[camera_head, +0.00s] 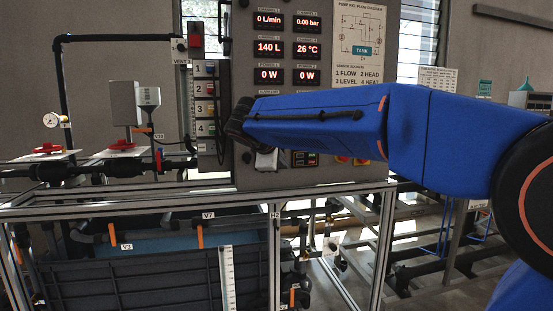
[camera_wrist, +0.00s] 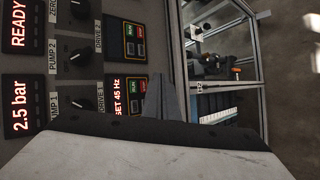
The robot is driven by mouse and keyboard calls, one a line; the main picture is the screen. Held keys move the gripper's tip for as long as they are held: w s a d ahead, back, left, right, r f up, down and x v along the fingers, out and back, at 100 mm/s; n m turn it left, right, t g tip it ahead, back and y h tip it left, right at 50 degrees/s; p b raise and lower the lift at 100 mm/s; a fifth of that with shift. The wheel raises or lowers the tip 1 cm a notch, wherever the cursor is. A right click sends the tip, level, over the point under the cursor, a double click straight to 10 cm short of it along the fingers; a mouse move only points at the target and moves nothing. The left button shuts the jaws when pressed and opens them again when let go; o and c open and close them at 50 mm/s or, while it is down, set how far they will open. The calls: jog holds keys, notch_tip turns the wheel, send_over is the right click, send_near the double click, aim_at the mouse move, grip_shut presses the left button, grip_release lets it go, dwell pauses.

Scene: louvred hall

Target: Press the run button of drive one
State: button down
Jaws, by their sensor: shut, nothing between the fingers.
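In the wrist view the panel appears turned on its side. The drive one unit (camera_wrist: 127,94), labelled DRIVE 1, has a display reading SET 45 Hz, a green run button (camera_wrist: 131,85) and a red button beside it. The similar drive two unit (camera_wrist: 126,40) is above it in this view. My gripper (camera_wrist: 161,78) is shut and empty; its grey fingers appear just to the right of drive one's buttons, overlapping its edge. Contact cannot be told.
The grey panel (camera_head: 247,60) carries red readouts and several knobs; a pump 1 knob (camera_wrist: 80,103) is close to drive one. A metal frame (camera_head: 150,205) with pipes and a dark tank stands below. Red-handled valves (camera_head: 124,146) are at left.

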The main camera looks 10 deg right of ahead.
jog(key=w, duration=0.6)
jog(key=shift+w, duration=0.35)
jog(key=shift+w, duration=0.1)
dwell(1.8)
jog(key=shift+w, duration=0.3)
jog(key=shift+w, duration=0.35)
dwell(0.8)
jog(key=shift+s, duration=0.75)
jog(key=shift+s, duration=0.1)
jog(key=s, duration=0.4)
jog(key=shift+s, duration=0.4)
